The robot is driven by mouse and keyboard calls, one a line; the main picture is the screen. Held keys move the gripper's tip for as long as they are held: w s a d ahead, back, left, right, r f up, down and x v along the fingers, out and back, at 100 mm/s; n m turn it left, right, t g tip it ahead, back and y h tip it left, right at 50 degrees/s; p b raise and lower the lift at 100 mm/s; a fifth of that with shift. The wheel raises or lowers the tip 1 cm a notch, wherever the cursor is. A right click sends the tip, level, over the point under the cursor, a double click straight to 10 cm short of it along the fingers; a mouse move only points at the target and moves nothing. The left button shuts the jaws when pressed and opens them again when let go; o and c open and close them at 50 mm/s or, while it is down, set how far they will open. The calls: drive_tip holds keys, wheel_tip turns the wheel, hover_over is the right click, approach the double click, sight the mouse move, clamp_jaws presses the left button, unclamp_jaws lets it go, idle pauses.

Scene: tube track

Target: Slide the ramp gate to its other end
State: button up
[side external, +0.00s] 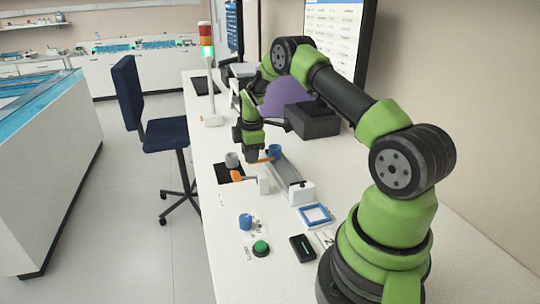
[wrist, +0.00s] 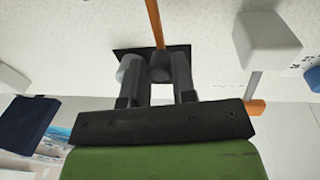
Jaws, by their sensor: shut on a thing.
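The ramp (side external: 283,172) is a grey sloped channel on the white bench in the side view, with a white end block (side external: 301,192). An orange bar (wrist: 154,22), which looks like the gate, runs from the top edge of the wrist view to a dark round knob (wrist: 160,66). My gripper (wrist: 156,70) is shut on that knob, one finger on each side. In the side view my gripper (side external: 252,150) points down at the far left of the ramp, with orange (side external: 264,159) showing beside it. The gate's slot is hidden.
A grey cylinder (side external: 232,160) stands on a black mat (side external: 228,174) left of the gripper. A blue cup (side external: 274,151) is close on the right. A white block (side external: 263,184) and an orange piece (side external: 238,176) are nearer.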

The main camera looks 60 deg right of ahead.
drive_tip(key=shift+w+a+f, duration=0.15)
drive_tip(key=shift+w+a, duration=0.1)
drive_tip(key=shift+a, duration=0.2)
drive_tip(key=o, duration=0.5)
drive_tip(key=shift+w+r, duration=0.1)
drive_tip(key=shift+r, duration=2.5)
